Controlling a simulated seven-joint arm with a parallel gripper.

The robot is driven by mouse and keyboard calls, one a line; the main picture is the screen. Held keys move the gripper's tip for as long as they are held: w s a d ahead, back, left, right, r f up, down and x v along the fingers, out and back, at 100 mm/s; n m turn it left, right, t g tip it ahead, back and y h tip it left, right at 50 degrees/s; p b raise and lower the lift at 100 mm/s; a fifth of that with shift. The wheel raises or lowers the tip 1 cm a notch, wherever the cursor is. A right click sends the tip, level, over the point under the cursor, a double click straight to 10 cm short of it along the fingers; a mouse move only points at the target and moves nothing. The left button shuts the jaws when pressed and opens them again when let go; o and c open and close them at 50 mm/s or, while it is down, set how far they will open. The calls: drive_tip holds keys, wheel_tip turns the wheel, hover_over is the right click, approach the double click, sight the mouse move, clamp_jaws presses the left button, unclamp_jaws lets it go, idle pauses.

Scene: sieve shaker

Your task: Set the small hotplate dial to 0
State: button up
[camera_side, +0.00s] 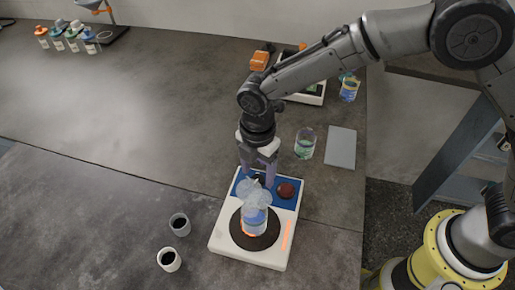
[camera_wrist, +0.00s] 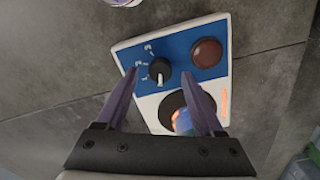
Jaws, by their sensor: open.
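The small hotplate is a white unit (camera_side: 226,243) with a blue control panel, and it also shows in the wrist view (camera_wrist: 125,49). Its black round dial (camera_wrist: 159,70) sits on the panel, with a white pointer mark toward the bottom of the wrist picture. White scale marks ring the dial's left side; their figures are too small to read surely. My gripper (camera_wrist: 160,72) is open, its two purple fingers on either side of the dial in that view. In the side view my gripper (camera_side: 257,172) is over the panel and partly hides the dial. Contact is not clear.
A red knob (camera_wrist: 207,53) is right of the dial. A clear vessel with blue liquid (camera_side: 255,220) stands on the dark round plate, with an orange glow. Two small cups (camera_side: 180,225) stand left; a green-tinted beaker (camera_side: 305,145) and grey pad (camera_side: 341,147) lie behind right.

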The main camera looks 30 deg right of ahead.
sight(258, 178)
wheel_tip(258, 178, up, 12)
drive_tip(key=shift+r, duration=0.15)
idle(0.5)
drive_tip(key=w+d+r+m+t+y, duration=0.1)
drive_tip(key=d+r+m+t, duration=0.15)
drive_tip(key=d+r, duration=0.8)
drive_tip(key=s+d+r+m+t, duration=0.1)
drive_tip(key=s+d+r+m, duration=0.15)
drive_tip(key=d, duration=0.25)
drive_tip(key=s+d+r+m, duration=0.2)
drive_tip(key=s+d, duration=0.2)
drive_tip(key=d, duration=0.1)
drive_tip(key=s+d+f+m, duration=0.2)
drive_tip(key=s+m, duration=0.3)
drive_tip(key=s+d+f+m+t, duration=0.1)
drive_tip(key=s+d+f+m, duration=0.2)
drive_tip(key=s+m, duration=0.2)
drive_tip(key=s+d+f+m+t+h, duration=0.1)
drive_tip(key=s+d+f+m, duration=0.2)
drive_tip(key=s+m, duration=0.2)
drive_tip(key=shift+s+d+m, duration=0.15)
drive_tip(key=shift+m, duration=0.15)
